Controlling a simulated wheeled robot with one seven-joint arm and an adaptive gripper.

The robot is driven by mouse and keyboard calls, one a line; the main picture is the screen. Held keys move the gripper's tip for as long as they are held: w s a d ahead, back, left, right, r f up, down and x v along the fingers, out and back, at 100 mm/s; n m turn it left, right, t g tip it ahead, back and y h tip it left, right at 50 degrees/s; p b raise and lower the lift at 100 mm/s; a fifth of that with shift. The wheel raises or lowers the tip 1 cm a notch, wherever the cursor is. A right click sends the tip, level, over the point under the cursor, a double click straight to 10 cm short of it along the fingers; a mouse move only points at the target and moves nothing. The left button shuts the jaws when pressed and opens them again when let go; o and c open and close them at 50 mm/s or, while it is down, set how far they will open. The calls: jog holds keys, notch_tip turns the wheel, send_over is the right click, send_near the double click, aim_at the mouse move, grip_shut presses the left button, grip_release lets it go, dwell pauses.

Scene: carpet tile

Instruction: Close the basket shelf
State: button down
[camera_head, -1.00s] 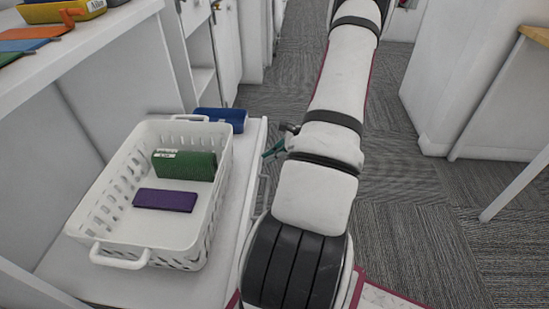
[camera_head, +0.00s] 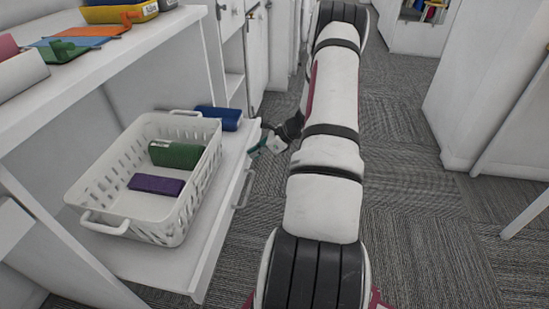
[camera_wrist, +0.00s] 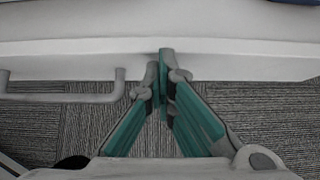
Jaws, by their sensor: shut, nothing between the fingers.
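The white pull-out shelf (camera_head: 213,212) sticks out from the cabinet on the left in the head view. A white basket (camera_head: 205,165) stands on it, holding a green box (camera_head: 177,154) and a purple one (camera_head: 156,185). A bar handle (camera_head: 244,190) is on the shelf's front; it also shows at the left in the wrist view (camera_wrist: 62,98). My gripper (camera_head: 256,151) is by the far part of the shelf's front edge, beyond the handle. In the wrist view its teal fingers (camera_wrist: 161,66) are together and empty, tips at the white front (camera_wrist: 235,60). Contact is hard to tell.
A blue item (camera_head: 219,117) lies on the shelf behind the basket. The white counter (camera_head: 125,50) above holds a yellow bin (camera_head: 120,13) and flat coloured items. Carpet is free right of my arm, up to a white cabinet (camera_head: 480,90).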

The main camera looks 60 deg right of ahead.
jog(key=w+a, duration=0.2)
jog(key=w, duration=0.4)
jog(key=w+a, duration=0.3)
jog(key=w, duration=0.4)
jog(key=w+a, duration=0.3)
jog(key=w, duration=0.3)
jog(key=shift+w+a, duration=0.1)
jog(key=shift+w, duration=0.2)
